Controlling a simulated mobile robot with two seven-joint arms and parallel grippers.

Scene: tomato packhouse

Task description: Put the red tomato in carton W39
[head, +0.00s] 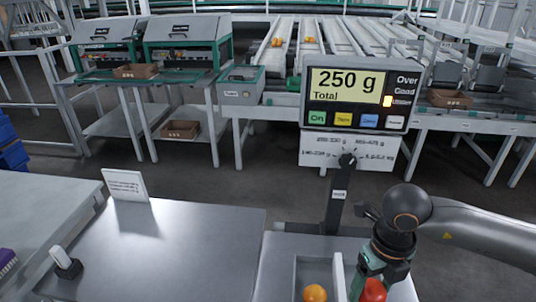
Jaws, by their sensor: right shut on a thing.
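The red tomato (375,291) shows at the bottom edge, partly hidden by my right gripper and cut off by the picture edge. My right gripper (367,286) points down and is shut on it. Whether the tomato touches the surface below cannot be told. My left gripper is not in view. No carton marked W39 can be read in this view.
An orange tomato (315,293) lies in a grey tray (300,270) left of my right gripper. A scale display (357,95) reading 250 g stands behind on a post. The steel table (160,245) at left is mostly clear, with a small sign (125,185).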

